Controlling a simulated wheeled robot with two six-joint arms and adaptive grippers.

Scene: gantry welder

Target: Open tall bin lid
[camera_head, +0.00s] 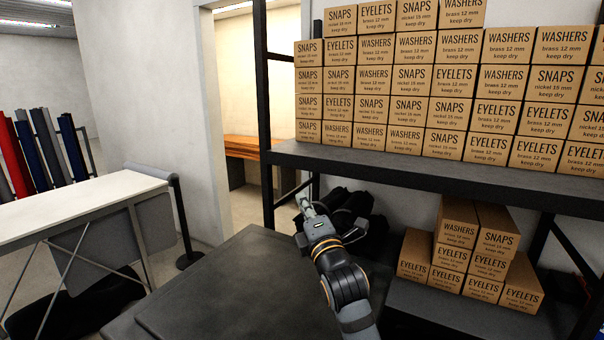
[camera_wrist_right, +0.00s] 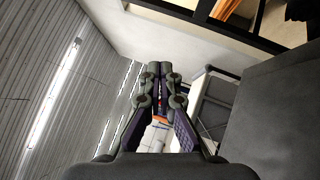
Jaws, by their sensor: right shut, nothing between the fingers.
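A dark grey flat-topped box, which looks like the tall bin, fills the bottom middle of the head view. Its broad lid (camera_head: 225,285) looks flat and closed; the front and lower body are out of frame. My right gripper (camera_head: 306,205) is beyond the lid's far right corner, pointing away from me, with its fingers together and empty. In the right wrist view the closed fingertips (camera_wrist_right: 153,72) point into open room, and a dark grey panel (camera_wrist_right: 275,108), probably the lid, stands at the right, apart from them. My left gripper is not in view.
A dark shelf (camera_head: 400,170) with stacked cardboard boxes (camera_head: 415,80) stands behind and right of my right arm. Black bags (camera_head: 372,212) lie under it. A white-topped table (camera_head: 80,208) and a dark post (camera_head: 183,220) are left. A doorway (camera_head: 240,110) opens behind.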

